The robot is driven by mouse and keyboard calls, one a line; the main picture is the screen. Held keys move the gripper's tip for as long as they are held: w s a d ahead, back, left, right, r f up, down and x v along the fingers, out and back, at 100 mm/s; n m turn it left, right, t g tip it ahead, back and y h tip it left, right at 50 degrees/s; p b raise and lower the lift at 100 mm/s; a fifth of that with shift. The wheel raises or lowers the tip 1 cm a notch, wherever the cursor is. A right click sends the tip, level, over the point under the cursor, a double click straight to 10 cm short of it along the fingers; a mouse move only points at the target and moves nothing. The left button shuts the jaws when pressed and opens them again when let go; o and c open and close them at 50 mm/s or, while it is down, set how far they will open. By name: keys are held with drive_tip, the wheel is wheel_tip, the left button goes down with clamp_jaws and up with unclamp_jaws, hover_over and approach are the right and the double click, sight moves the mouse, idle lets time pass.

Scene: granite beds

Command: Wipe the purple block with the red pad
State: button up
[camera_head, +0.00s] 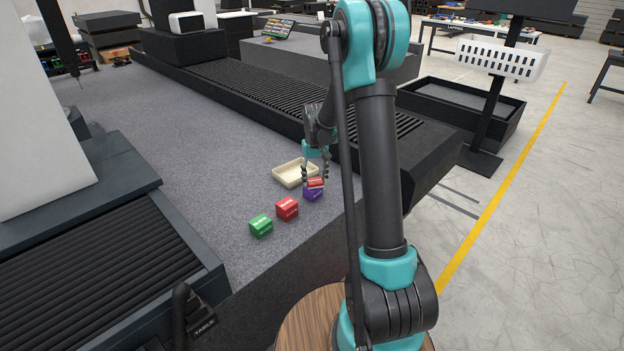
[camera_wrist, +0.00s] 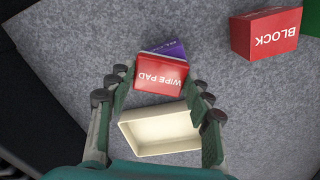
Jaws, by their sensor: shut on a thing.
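The red pad (camera_wrist: 160,77), marked "WIPE PAD", is between the fingers of my gripper (camera_wrist: 155,90) in the wrist view. In the head view my gripper (camera_head: 315,175) points down and is shut on the red pad (camera_head: 316,183). The purple block (camera_head: 313,194) is directly below the pad in the head view. In the wrist view the pad hides most of the purple block (camera_wrist: 170,50), and only its upper part shows. I cannot tell whether pad and block touch.
A cream tray (camera_head: 290,175) lies beside the gripper; it also shows in the wrist view (camera_wrist: 160,150). A red block (camera_head: 287,208) and a green block (camera_head: 261,226) stand left of the purple block. The grey granite surface (camera_head: 200,150) is clear farther left.

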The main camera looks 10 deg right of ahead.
drive_tip(key=shift+d, duration=0.3)
drive_tip(key=shift+a, duration=0.2)
drive_tip(key=shift+s+a, duration=0.15)
drive_tip(key=shift+a, duration=1)
drive_tip(key=shift+d, duration=0.15)
drive_tip(key=shift+d+f, duration=0.1)
drive_tip(key=shift+d, duration=1.1)
drive_tip(key=shift+r, duration=2.05)
